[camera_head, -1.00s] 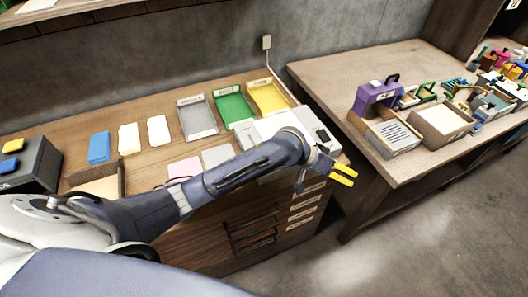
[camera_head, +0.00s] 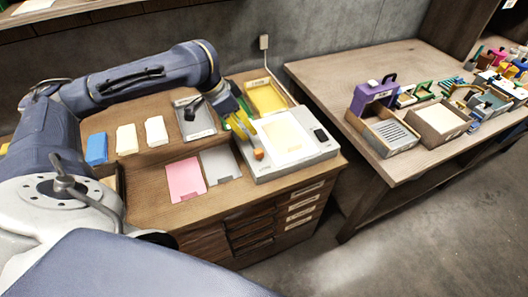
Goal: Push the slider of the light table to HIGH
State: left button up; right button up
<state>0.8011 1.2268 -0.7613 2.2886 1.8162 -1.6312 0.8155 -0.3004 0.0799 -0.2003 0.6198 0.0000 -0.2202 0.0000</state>
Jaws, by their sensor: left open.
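The light table (camera_head: 318,152) is a white box with a pale cream panel on top, at the right end of the left bench. A small orange knob (camera_head: 258,154), which looks like its slider, sits at the box's left front side. A black piece is at its right side. My left gripper (camera_head: 240,125), with yellow fingertips, is at the left edge of the light table, just behind the orange knob. It is open and holds nothing that I can see. I cannot tell whether a fingertip touches the knob. The HIGH marking is too small to read. My right gripper is out of view.
Grey (camera_head: 194,122) and yellow (camera_head: 266,97) trays stand behind the gripper; the green one is mostly hidden. Pink (camera_head: 185,179) and grey (camera_head: 220,164) sheets lie left of the light table. A second table (camera_head: 350,85) with boxes is at right, across a gap.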

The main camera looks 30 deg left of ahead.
aim_at(257, 151)
pick_arm(q)
jog(key=x, duration=0.5)
jog(key=a+x, duration=0.1)
jog(key=x, duration=0.9)
jog(key=shift+s+a+f, duration=0.25)
jog(key=shift+f, duration=0.25)
jog(key=shift+o, duration=0.3)
grip_shut()
